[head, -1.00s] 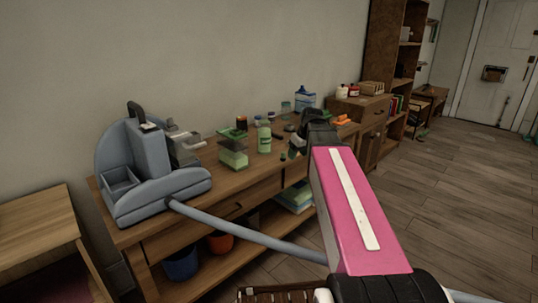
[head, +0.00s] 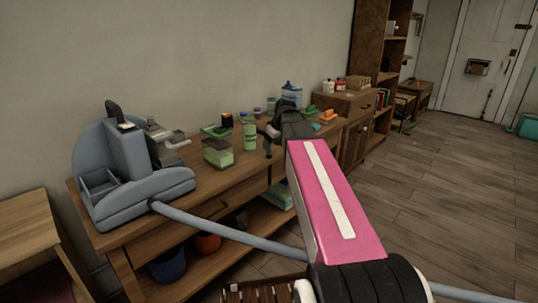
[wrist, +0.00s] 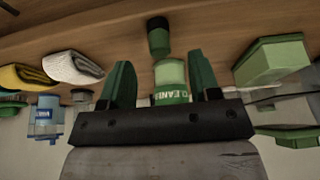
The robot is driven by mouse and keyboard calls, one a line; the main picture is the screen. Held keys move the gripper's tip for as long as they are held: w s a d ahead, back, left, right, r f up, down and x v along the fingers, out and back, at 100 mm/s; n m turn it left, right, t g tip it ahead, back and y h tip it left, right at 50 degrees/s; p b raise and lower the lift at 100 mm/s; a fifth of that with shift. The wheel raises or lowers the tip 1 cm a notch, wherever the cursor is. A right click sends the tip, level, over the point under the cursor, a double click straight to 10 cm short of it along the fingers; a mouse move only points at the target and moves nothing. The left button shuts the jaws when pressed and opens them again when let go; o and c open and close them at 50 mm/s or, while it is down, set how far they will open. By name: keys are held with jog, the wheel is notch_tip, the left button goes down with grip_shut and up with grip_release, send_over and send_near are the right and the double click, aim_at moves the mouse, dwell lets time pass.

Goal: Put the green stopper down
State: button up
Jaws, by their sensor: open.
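The dark green stopper (wrist: 158,38) is on the wooden worktop in the wrist view, just beyond my fingertips and roughly in line with the gap between them. It appears apart from both fingers. My gripper (wrist: 161,62) is open, with one green finger on each side. A green bottle with a cleaner label (wrist: 170,80) shows in the gap behind, and it stands on the bench in the head view (head: 249,132). In the head view my gripper (head: 269,141) is over the bench, right of the bottle. I cannot clearly make out the stopper there.
A pale green container (head: 217,153) stands left of the bottle, with a grey-blue machine (head: 128,165) farther left on the bench (head: 160,215). A blue jug (head: 291,93) stands behind. In the wrist view, rolled cloths (wrist: 72,67) lie to the left.

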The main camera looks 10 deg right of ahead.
aim_at(269, 157)
jog(key=shift+x, duration=2.5)
grip_shut()
